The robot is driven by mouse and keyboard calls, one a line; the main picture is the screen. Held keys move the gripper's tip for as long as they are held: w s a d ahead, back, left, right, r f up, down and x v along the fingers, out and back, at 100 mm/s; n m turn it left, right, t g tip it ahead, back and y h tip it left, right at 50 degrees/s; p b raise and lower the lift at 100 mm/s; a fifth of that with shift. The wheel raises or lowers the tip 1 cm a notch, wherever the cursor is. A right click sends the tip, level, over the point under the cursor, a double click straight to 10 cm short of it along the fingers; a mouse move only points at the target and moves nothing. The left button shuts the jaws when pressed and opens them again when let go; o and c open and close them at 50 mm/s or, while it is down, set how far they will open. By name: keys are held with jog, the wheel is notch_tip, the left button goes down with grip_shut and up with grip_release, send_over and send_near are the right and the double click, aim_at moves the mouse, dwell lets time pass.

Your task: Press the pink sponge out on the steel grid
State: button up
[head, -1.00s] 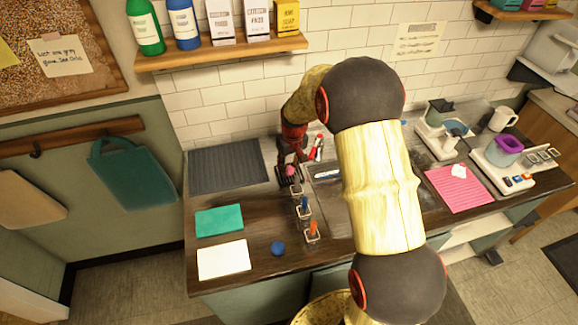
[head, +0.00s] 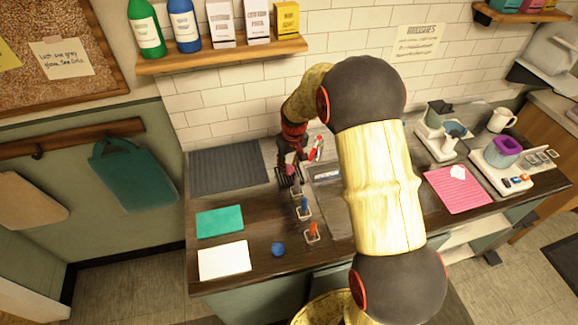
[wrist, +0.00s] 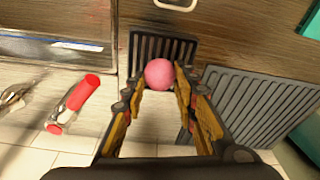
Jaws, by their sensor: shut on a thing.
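The pink sponge (wrist: 159,74) is a small round ball in the wrist view. My gripper (wrist: 160,82) is shut on it, with a fingertip on each side. The steel grid (wrist: 148,44), dark and slatted, lies just beyond and beneath the sponge in that view. I cannot tell whether the sponge touches the grid. In the head view my gripper (head: 289,163) points down over the grid (head: 287,180) at the back of the counter, and the sponge is hidden there.
A grey ribbed mat (head: 228,168) lies left of the grid. A red-handled tool (wrist: 75,102) is close by on the other side. Small square holders with a blue piece (head: 304,205) and an orange piece (head: 313,229) stand in front. A tiled wall (head: 230,100) rises behind.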

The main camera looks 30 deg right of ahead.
aim_at(289, 166)
jog(key=shift+r+p, duration=1.55)
jog(key=shift+r, duration=1.15)
